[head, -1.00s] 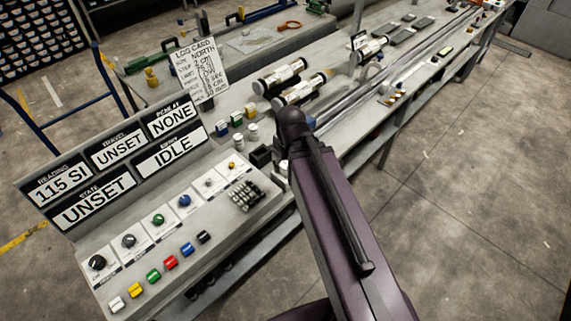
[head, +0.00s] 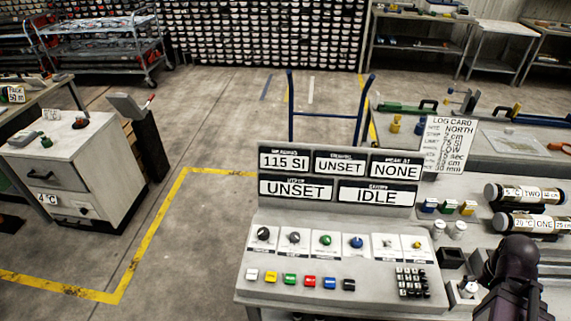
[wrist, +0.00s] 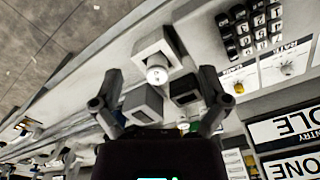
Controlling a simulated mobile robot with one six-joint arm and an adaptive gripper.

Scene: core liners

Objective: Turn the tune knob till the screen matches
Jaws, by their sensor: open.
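The console (head: 300,289) carries a row of round knobs: black (head: 263,235), dark grey (head: 294,238), green (head: 325,239), blue (head: 356,241), white (head: 387,243) and yellow (head: 418,245). Their labels are too small to read, so I cannot tell which is the tune knob. The screens above show reading 115 SI (head: 284,162), UNSET (head: 339,165), NONE (head: 395,168), UNSET (head: 296,189) and IDLE (head: 377,194). My gripper (wrist: 160,75) is open, above a white cylindrical knob (wrist: 157,73) on a small box right of the console. Contact cannot be told.
Coloured buttons (head: 290,279) and a keypad (head: 411,282) sit on the console. A log card (head: 449,140) stands behind, reading NORTH and LOW among its lines. Labelled core tubes (head: 530,222) lie on the right, near my arm. Open floor (head: 195,240) lies left of the console.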

